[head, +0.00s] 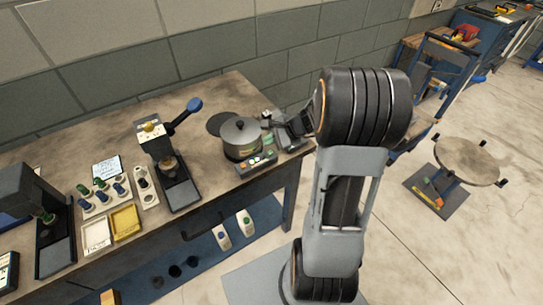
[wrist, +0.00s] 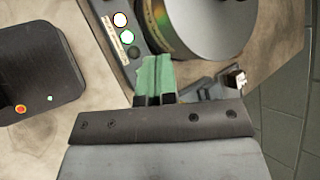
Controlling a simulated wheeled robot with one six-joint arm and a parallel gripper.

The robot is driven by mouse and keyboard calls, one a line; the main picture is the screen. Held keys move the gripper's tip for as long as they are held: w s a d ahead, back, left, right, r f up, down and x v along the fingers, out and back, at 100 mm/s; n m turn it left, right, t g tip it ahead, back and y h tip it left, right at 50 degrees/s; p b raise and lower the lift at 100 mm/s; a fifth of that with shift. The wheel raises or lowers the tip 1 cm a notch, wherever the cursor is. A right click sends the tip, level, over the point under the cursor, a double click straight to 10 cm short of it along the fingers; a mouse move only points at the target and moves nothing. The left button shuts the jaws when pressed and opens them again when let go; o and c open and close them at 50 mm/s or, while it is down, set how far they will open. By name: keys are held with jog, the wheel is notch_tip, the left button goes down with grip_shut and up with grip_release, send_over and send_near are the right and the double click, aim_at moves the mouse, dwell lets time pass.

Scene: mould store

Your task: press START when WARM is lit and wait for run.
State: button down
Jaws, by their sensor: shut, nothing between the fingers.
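A machine with a grey metal pot (head: 241,138) stands on the bench, with a small button panel (head: 257,163) at its front. In the wrist view the panel (wrist: 110,42) shows two bright white round faces, the lower one green-rimmed, and a dark green one nearest my fingers. The labels are too small to read, so I cannot tell which is START or whether WARM is lit. My gripper (wrist: 154,75) is shut and empty, its green fingertips just short of the dark green button; contact cannot be told. In the head view its tips are unclear beside the pot.
A dark unit (wrist: 40,70) with an orange and a green spot lies left in the wrist view. A lever press (head: 176,185) and a bottle tray (head: 103,196) stand along the bench.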

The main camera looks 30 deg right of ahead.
aim_at(271, 153)
jog(key=shift+f+b, duration=0.55)
jog(key=shift+f, duration=0.45)
jog(key=shift+f, duration=0.1)
dwell(1.2)
jog(key=shift+f+b, duration=0.3)
jog(key=shift+b, duration=0.15)
jog(key=shift+f+b, duration=0.5)
dwell(0.6)
jog(key=shift+r, duration=0.15)
jog(key=shift+r+p, duration=0.7)
jog(key=shift+r, duration=0.05)
jog(key=shift+r, duration=0.1)
jog(key=shift+r+p, duration=1.95)
jog(key=shift+r, duration=0.5)
